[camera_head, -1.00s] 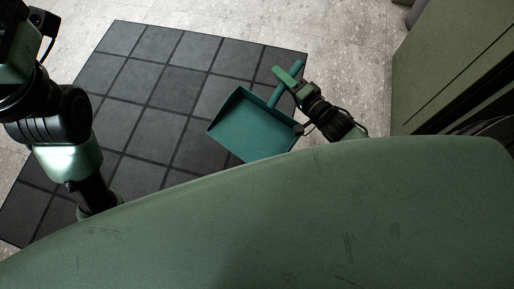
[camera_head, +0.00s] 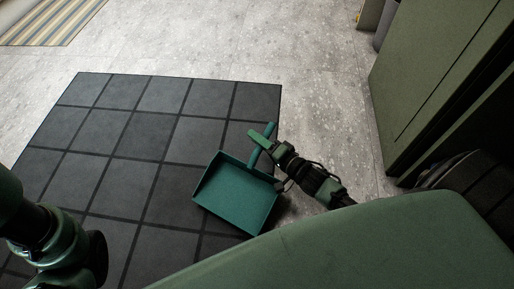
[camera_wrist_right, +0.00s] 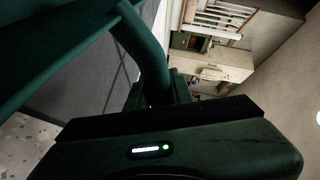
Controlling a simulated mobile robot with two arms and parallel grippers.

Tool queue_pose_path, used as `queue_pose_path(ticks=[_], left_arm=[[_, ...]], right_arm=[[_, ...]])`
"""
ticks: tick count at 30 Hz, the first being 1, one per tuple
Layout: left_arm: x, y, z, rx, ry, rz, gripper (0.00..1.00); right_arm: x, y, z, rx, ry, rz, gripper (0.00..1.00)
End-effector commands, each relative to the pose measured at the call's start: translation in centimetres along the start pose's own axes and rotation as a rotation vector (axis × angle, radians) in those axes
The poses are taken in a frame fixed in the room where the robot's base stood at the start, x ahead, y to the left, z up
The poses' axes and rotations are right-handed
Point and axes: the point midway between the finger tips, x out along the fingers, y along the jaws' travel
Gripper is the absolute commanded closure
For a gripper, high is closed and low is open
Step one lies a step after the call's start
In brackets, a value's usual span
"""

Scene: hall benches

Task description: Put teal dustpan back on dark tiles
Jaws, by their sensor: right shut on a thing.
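The teal dustpan (camera_head: 236,196) shows in the head view over the right part of the dark tiles (camera_head: 145,135). Its pan faces up and its handle points to the upper right. My right gripper (camera_head: 262,143) is shut on the dustpan near its handle. In the right wrist view the dustpan's handle (camera_wrist_right: 145,50) runs down to the gripper, and its pan fills the upper left. I cannot tell whether the dustpan touches the tiles. My left arm shows at the lower left of the head view, with its gripper out of the frame.
A green cabinet (camera_head: 435,75) stands at the right. Pale speckled floor (camera_head: 310,60) lies open behind and to the right of the tiles. A striped mat (camera_head: 45,20) lies at the far left.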

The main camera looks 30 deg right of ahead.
Motion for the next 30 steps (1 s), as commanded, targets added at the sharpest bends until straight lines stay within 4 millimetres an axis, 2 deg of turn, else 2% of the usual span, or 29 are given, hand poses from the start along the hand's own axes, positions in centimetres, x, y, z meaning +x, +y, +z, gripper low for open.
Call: queue_pose_path(ticks=[1, 6, 17, 18, 20, 21, 30], left_arm=[[-1.0, 0.2, -0.4, 0.0, 0.0, 0.0, 0.0], [-3.0, 0.6, -1.1, 0.0, 0.0, 0.0, 0.0], [-2.8, 0.6, -1.0, 0.0, -0.001, 0.001, 0.0], [-2.8, 0.6, -1.0, 0.0, -0.001, 0.001, 0.0], [-2.8, 0.6, -1.0, 0.0, -0.001, 0.001, 0.0], [-2.8, 0.6, -0.9, 0.0, -0.001, 0.001, 0.0], [-2.7, 0.6, -0.9, 0.0, -0.001, 0.001, 0.0]], right_arm=[[0.2, 1.2, 0.4, 0.001, 0.0, 0.0, 1.0], [0.5, 3.6, 1.1, 0.001, 0.0, 0.0, 1.0], [0.5, 3.6, 1.2, 0.001, -0.001, 0.0, 1.0], [0.5, 3.7, 1.2, 0.0, -0.001, 0.001, 0.75], [0.5, 3.6, 1.2, 0.0, -0.001, 0.001, 0.59], [0.5, 3.6, 1.2, 0.0, -0.001, 0.001, 0.56], [0.4, 3.5, 1.1, 0.0, -0.001, 0.0, 0.56]])
